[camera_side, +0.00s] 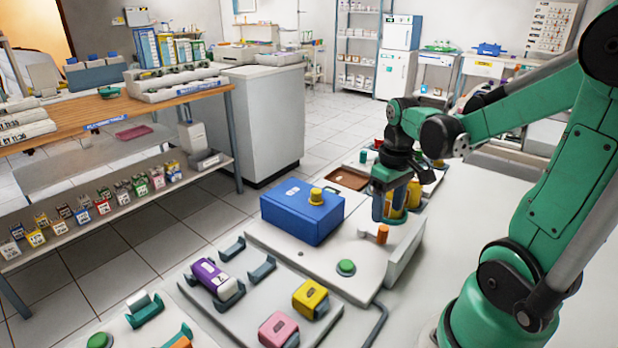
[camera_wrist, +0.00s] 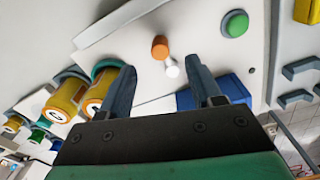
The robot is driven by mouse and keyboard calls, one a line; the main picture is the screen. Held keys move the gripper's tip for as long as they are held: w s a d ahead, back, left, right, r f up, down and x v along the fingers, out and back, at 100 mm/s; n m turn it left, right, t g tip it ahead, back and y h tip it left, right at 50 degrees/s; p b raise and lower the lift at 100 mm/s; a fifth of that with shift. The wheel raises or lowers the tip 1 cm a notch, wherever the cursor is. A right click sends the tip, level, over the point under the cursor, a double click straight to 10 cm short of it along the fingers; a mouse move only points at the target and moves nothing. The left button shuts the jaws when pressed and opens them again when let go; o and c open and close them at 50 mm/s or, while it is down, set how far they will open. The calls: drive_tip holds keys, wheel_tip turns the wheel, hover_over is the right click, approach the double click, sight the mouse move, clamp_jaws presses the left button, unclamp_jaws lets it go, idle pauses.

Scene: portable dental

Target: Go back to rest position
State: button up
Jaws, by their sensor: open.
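My gripper (camera_side: 391,212) hangs at the end of my green arm, low over the white work surface at right of centre in the side view. In the wrist view my gripper (camera_wrist: 162,66) has its two dark blue-grey fingers wide apart, with nothing held between them. The orange piece also shows in the side view (camera_side: 382,234), below the fingers. My arm reaches in from the right edge; yellow items behind the fingers are partly hidden.
A blue box (camera_side: 302,214) with a yellow knob stands left of my gripper. A green button (camera_side: 346,267) is in front. Yellow bottles (camera_wrist: 66,98) stand close to my left finger in the wrist view. Purple (camera_side: 210,276), yellow (camera_side: 310,298) and pink (camera_side: 279,330) blocks sit in holders nearer the camera.

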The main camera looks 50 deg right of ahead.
drive_tip(key=w+a+r+n+t, duration=0.1)
drive_tip(key=w+a+r+t, duration=0.1)
drive_tip(key=a, duration=0.5)
drive_tip(key=w+a+r+n+t, duration=0.2)
drive_tip(key=w+a+r+t, duration=0.1)
drive_tip(key=a+t, duration=0.2)
drive_tip(key=a, duration=0.2)
drive_tip(key=shift+w+a, duration=0.3)
drive_tip(key=shift+w, duration=0.1)
drive_tip(key=shift+o, duration=0.2)
